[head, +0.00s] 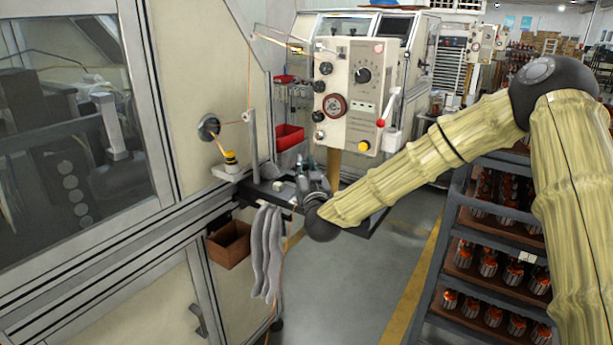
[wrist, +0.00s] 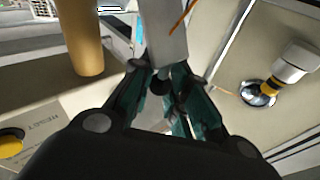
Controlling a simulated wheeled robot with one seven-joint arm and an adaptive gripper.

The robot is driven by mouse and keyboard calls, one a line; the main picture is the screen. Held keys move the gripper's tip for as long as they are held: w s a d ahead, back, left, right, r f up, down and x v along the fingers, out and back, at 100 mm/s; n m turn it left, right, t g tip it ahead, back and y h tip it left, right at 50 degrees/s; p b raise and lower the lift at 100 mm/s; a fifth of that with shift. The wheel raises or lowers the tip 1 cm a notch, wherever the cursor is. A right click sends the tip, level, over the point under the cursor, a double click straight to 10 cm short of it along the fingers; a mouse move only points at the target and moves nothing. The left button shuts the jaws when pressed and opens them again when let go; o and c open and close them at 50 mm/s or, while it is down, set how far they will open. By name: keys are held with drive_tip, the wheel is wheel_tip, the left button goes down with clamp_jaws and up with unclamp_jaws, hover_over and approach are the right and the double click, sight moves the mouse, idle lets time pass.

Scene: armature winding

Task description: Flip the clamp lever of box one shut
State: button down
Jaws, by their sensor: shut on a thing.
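Control box one, a cream box (head: 345,127) with dials and knobs, stands right of the winding machine. Its lever (head: 391,110), pale with a red knob at its lower end, shows on its right side. My gripper (head: 308,172) is below and left of the box, just above the dark shelf. I cannot tell which part this bar is. The grip is too small to make out in the head view.
A tan post (wrist: 85,38) stands close by in the wrist view. The dark shelf (head: 362,224) lies under my gripper, with grey gloves (head: 265,250) hanging from it. A red bin (head: 289,137) is behind. A rack of armatures (head: 500,235) stands at right.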

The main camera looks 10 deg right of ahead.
drive_tip(key=f+n+t+b, duration=0.1)
drive_tip(key=b, duration=0.2)
drive_tip(key=s+a+f+n+t+y+b, duration=0.1)
drive_tip(key=n+b, duration=0.1)
drive_tip(key=s+a+f+n+t+y+b, duration=0.1)
drive_tip(key=b, duration=0.2)
drive_tip(key=shift+n+b, duration=0.3)
drive_tip(key=n+y+b, duration=0.2)
drive_tip(key=b, duration=0.1)
drive_tip(key=s+n+t+y+b, duration=0.1)
drive_tip(key=shift+a+f+n, duration=0.3)
drive_tip(key=shift+a, duration=0.1)
drive_tip(key=c, duration=1.3)
unclamp_jaws()
drive_tip(key=shift+d+r, duration=0.15)
drive_tip(key=shift+a+r, duration=0.1)
drive_tip(key=shift+a, duration=0.1)
drive_tip(key=v, duration=1.2)
drive_tip(key=shift+w, duration=0.1)
